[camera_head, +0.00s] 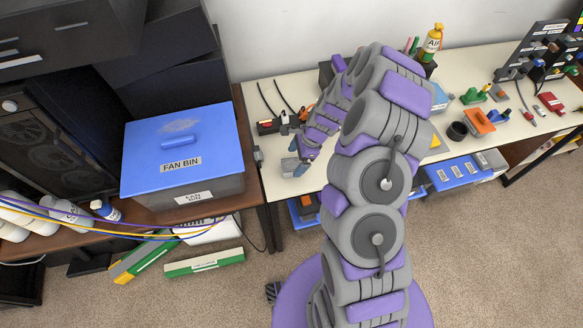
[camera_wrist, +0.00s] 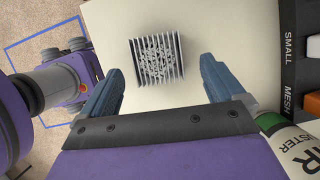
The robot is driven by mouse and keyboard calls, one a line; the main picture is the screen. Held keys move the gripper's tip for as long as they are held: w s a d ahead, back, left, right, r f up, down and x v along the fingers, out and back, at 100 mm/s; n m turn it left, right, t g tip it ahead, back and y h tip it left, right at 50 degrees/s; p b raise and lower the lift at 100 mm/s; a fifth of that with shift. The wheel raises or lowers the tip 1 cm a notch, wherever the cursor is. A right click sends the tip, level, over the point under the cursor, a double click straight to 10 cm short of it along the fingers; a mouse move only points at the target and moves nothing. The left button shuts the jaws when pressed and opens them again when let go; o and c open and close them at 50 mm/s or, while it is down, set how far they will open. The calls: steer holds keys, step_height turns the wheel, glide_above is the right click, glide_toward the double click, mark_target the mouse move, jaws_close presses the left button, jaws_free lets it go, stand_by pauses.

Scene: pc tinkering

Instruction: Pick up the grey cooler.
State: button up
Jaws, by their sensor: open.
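The grey cooler (camera_wrist: 157,58) is a finned metal heatsink lying on the cream tabletop, seen from above in the wrist view. In the head view, a small grey block that looks like it (camera_head: 288,165) sits near the table's left front corner. My gripper (camera_wrist: 161,80) is open and empty, its blue-grey fingers on either side of the cooler's near end in the picture. A gap shows between the cooler and each finger. In the head view my gripper (camera_head: 296,158) is close to the cooler and partly hides it. The height gap is hard to judge.
A blue-lidded fan bin (camera_head: 181,150) stands on the brown desk to the left. A power strip (camera_head: 281,125) lies behind the cooler. In the wrist view an air duster can (camera_wrist: 300,150) and a labelled dark organizer (camera_wrist: 303,50) are at the right. Bare tabletop surrounds the cooler.

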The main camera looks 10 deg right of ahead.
mark_target(291, 164)
steer(key=x, duration=0.2)
steer(key=b+x, duration=0.1)
steer(key=x, duration=0.1)
steer(key=shift+s+a, duration=0.1)
steer(key=shift+a, duration=0.2)
steer(key=shift+r, duration=0.1)
steer(key=shift+c, duration=0.3)
steer(key=shift+d, duration=0.1)
steer(key=c, duration=1.1)
steer(key=shift+r, duration=0.1)
